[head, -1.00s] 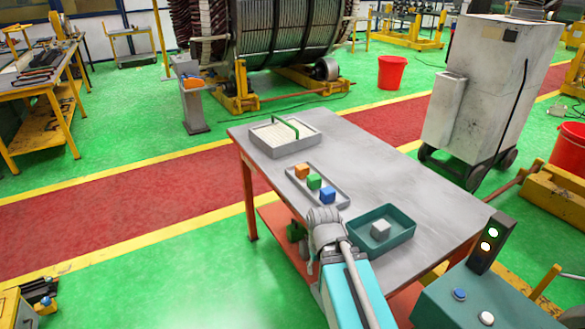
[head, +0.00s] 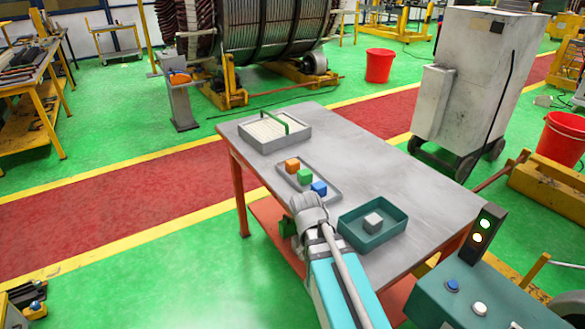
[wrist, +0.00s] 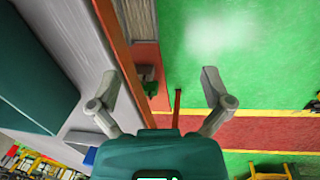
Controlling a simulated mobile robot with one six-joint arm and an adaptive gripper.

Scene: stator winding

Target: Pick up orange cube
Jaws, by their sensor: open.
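The orange cube (head: 292,165) sits at the far end of a shallow grey tray (head: 329,198) on the table. A green cube (head: 305,177) and a blue cube (head: 319,188) stand beside it in the same tray. My arm reaches in from the bottom of the head view to the table's left edge, and it hides my fingers there. In the wrist view my gripper (wrist: 163,98) is open, with nothing between its fingers. It faces the table edge and the floor beyond. The orange cube does not show in the wrist view.
A grey box with a green handle (head: 274,121) is at the table's far end. The right side of the grey table (head: 400,180) is clear. A control box (head: 455,300) stands front right.

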